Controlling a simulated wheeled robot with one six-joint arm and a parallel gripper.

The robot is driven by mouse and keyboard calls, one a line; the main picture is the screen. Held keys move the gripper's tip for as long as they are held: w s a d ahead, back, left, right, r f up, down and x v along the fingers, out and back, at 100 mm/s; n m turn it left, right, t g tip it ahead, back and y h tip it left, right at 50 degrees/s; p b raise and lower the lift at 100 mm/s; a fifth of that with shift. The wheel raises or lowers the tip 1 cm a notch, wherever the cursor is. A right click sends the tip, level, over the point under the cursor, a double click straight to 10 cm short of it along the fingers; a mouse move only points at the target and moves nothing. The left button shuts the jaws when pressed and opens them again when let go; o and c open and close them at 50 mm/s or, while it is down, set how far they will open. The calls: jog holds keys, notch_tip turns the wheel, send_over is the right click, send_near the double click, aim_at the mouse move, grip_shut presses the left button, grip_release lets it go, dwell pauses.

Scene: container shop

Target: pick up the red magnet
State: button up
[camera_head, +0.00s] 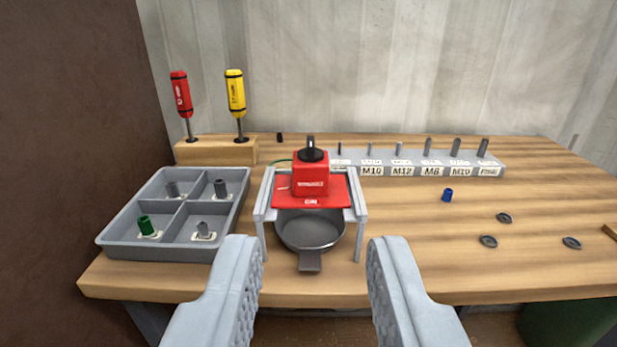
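The red magnet (311,178) is a red block with a black knob on top. It sits upright on a red plate (306,194) on a small grey stand (361,218) near the front middle of the workbench. A round dark grey pan (310,232) with a short handle toward me lies under the stand. My gripper (317,245) is open and empty. Its two grey fingers are in front of the bench, one on either side of the stand in the picture, and apart from the magnet.
A grey four-part tray (123,241) with small parts stands left. A wooden block (217,151) holds red (181,93) and yellow (235,92) screwdrivers. A labelled rack (416,166) of bolts stands behind. A blue piece (447,195) and dark oval pieces (488,241) lie right.

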dwell(0.3)
jog(key=o, duration=0.6)
jog(key=shift+w+r, duration=0.15)
jog(key=shift+w, duration=0.05)
jog(key=shift+o, duration=1)
jog(key=w+r+g, duration=0.2)
jog(key=w+g, duration=0.2)
jog(key=w, duration=0.3)
jog(key=w+r+g, duration=0.3)
jog(key=w+g, duration=0.1)
jog(key=w, duration=0.3)
jog(key=shift+w, duration=0.15)
notch_tip(320, 180, up, 2)
jog(key=g, duration=0.9)
send_over(311, 140)
notch_tip(311, 140, down, 17)
